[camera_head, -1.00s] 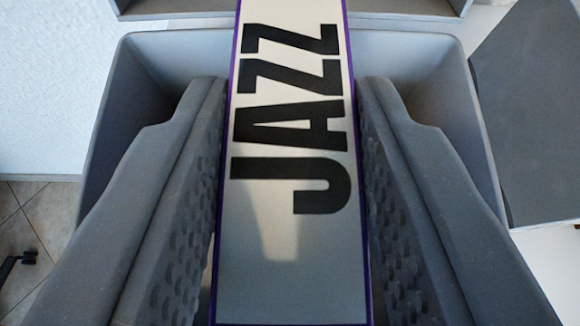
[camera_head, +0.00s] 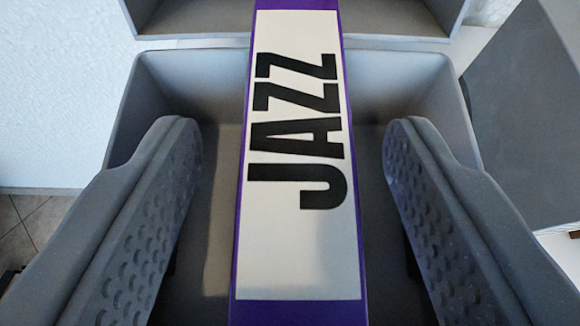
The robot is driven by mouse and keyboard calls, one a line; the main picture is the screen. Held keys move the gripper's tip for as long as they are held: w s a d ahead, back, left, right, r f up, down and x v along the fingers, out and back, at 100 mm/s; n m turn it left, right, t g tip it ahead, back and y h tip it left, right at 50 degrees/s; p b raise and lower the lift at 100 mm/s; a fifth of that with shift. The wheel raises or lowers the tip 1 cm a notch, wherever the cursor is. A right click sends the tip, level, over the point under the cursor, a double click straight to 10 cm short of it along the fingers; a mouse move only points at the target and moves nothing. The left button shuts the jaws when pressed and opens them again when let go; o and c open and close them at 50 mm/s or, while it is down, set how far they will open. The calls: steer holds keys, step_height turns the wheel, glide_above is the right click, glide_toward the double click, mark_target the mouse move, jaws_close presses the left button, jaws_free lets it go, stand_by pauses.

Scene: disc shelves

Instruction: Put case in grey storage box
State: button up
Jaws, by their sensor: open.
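The case (camera_head: 297,240) is purple with a white label reading "JAZZ" in black letters. It runs up the middle of the view, and its top end reaches past the upper edge of the picture. The grey storage box (camera_head: 140,120) is behind and below it, its inside visible on both sides of the case. My gripper (camera_head: 296,150) is open, with one dimpled finger on each side of the case and a clear gap to both. The near end of the case is cut off by the bottom edge. I cannot tell whether the case touches the box floor.
A grey shelf-like unit (camera_head: 190,20) stands behind the box at the top. A dark grey panel or box (camera_head: 530,110) is close on the right. A pale wall (camera_head: 60,90) and tiled floor (camera_head: 40,225) show on the left.

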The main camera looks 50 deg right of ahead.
steer(key=p+v, duration=0.2)
steer(key=v, duration=0.8)
steer(key=shift+s+a+p, duration=0.2)
steer(key=shift+s+p, duration=0.05)
steer(key=shift+p, duration=0.15)
steer(key=shift+r, duration=0.15)
steer(key=w+a+r+n+t+y, duration=0.3)
steer(key=a+r+t+y, duration=0.1)
steer(key=a+r, duration=0.75)
steer(key=w+a+r+n+t+y, duration=0.35)
steer(key=a+r, duration=0.45)
steer(key=r, duration=0.7)
steer(key=s+a+r+n+y, duration=0.1)
steer(key=s+a+r, duration=0.3)
steer(key=s+r, duration=0.3)
steer(key=s+a+r+n+y, duration=0.1)
steer(key=s+a+r+n, duration=0.1)
steer(key=s+a+r, duration=0.3)
step_height(320, 180, up, 2)
steer(key=shift+s+a+r, duration=0.15)
steer(key=shift+s+a, duration=0.15)
steer(key=shift+s, duration=0.65)
